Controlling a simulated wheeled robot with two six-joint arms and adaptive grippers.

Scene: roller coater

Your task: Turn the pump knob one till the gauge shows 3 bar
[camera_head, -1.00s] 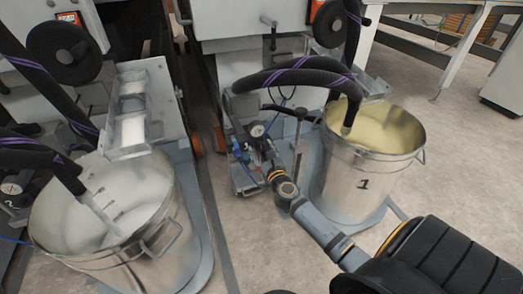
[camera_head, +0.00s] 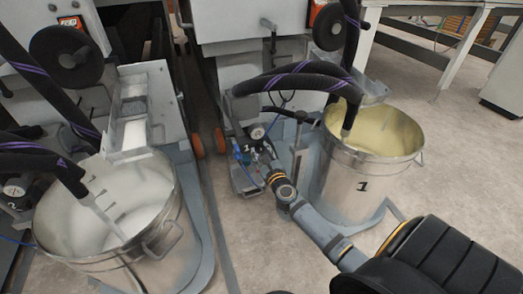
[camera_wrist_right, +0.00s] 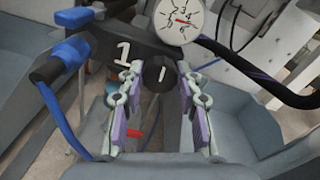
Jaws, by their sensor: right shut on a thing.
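Pump knob one is a black round knob (camera_wrist_right: 158,75) marked 1, seen in the right wrist view on the black pump body with a white 1. My right gripper (camera_wrist_right: 160,100) is shut on it, with one finger on each side. The round white gauge (camera_wrist_right: 181,20) sits just above the knob, with its top cut off. Its red needle shows among the numbers, but I cannot read the value surely. In the head view the gauge (camera_head: 257,131) is tiny, and my right gripper (camera_head: 262,160) is at the pump, with the knob hidden. My left gripper is not in view.
A metal bucket marked 1 (camera_head: 345,185) with yellowish liquid stands right of the pump. A bucket with white liquid (camera_head: 110,262) stands at left. Black hoses (camera_head: 290,80) arch over the pump. Blue fittings (camera_wrist_right: 70,52) sit close to the left finger. Floor at right is clear.

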